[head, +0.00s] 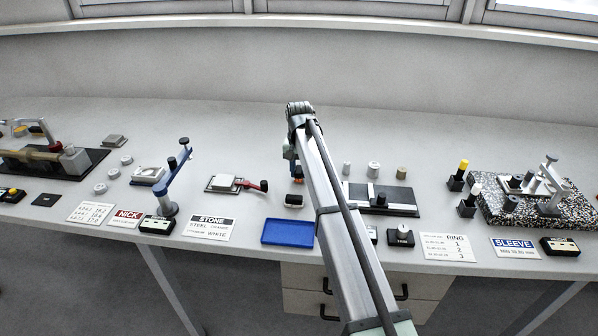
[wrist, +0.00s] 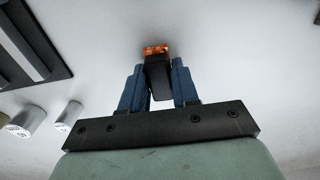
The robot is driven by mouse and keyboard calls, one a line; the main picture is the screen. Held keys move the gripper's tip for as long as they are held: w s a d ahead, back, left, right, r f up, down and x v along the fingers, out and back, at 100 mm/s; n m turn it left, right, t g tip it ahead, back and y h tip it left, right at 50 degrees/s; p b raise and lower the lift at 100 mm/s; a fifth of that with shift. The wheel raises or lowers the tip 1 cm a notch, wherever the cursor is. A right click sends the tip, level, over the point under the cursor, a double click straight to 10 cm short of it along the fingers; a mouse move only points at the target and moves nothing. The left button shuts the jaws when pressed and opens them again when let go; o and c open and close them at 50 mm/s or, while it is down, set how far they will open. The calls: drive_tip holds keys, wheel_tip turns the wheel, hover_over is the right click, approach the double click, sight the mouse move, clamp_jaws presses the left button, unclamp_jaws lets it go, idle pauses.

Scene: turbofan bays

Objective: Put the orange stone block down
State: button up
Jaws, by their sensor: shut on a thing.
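The orange stone block (wrist: 156,50) shows in the wrist view as an orange end on a black body, between and beyond my fingertips. My gripper (wrist: 157,72) has blue fingers and is shut on its black body.
A blue tray (head: 287,232) lies empty at the bench's front edge, left of my arm. A STONE card (head: 209,228) lies to its left. A plate with a red-handled tool (head: 225,184) is behind the card. A black fixture (head: 395,200) and several small cylinders (head: 374,170) stand right of my arm.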

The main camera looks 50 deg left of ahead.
sight(299, 169)
drive_tip(key=shift+f, duration=0.3)
drive_tip(key=shift+f, duration=0.1)
drive_tip(key=o, duration=0.9)
drive_tip(key=shift+o, duration=0.2)
wheel_tip(299, 169, up, 12)
idle(0.3)
